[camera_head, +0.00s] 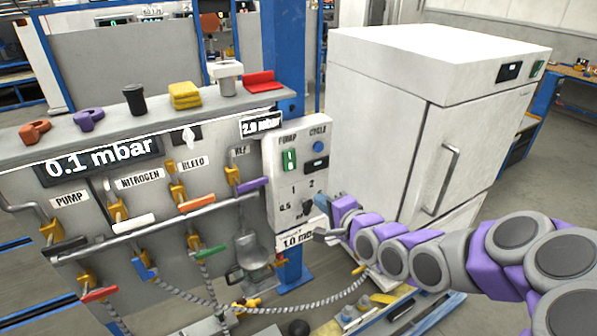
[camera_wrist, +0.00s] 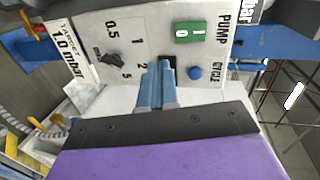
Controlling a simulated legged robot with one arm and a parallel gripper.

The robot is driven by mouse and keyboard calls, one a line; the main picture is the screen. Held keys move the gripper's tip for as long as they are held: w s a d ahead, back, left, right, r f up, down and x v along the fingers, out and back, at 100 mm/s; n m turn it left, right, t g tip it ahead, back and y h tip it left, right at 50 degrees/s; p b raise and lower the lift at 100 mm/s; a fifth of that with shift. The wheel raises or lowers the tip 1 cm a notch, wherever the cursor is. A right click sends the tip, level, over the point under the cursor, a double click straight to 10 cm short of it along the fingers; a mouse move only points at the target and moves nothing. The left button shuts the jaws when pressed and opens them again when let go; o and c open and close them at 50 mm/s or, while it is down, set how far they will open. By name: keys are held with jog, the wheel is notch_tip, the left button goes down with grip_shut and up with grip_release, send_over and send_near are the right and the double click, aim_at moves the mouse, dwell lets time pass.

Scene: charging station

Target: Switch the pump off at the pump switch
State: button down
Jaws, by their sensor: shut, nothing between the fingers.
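The pump switch (camera_head: 289,160) is a green rocker under the PUMP label on the white control panel (camera_head: 273,150). In the wrist view the same green switch (camera_wrist: 189,33) is turned sideways and shows white 0 and 1 marks. My gripper (camera_head: 322,199) is at the lower right of the panel, below and right of the switch. In the wrist view my gripper (camera_wrist: 157,66) has its blue fingers together and empty. The tips are in front of the panel, between the dial and the blue button, apart from the switch in the picture. I cannot tell whether they touch the panel.
The round blue CYCLE button (camera_wrist: 195,73) and black dial knob (camera_wrist: 112,60) are close to my fingertips. A small black display (camera_head: 321,163) sits below the button. Valves and pipes (camera_head: 140,222) fill the left. A white cabinet (camera_head: 385,140) stands right of the panel.

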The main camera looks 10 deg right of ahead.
jog(key=shift+w+d+r+m+t, duration=0.2)
jog(key=shift+d+r+m+t, duration=0.25)
jog(key=shift+r, duration=0.3)
jog(key=shift+d, duration=0.15)
jog(key=shift+w+p, duration=0.1)
jog(key=shift+p, duration=0.3)
jog(key=p, duration=0.4)
send_near(289, 160)
jog(key=w+f, duration=0.1)
jog(key=w, duration=0.1)
jog(key=w+f, duration=0.2)
jog(key=w+a+f, duration=0.1)
jog(key=w, duration=0.1)
jog(key=shift+w+f, duration=0.2)
jog(key=shift+f, duration=0.15)
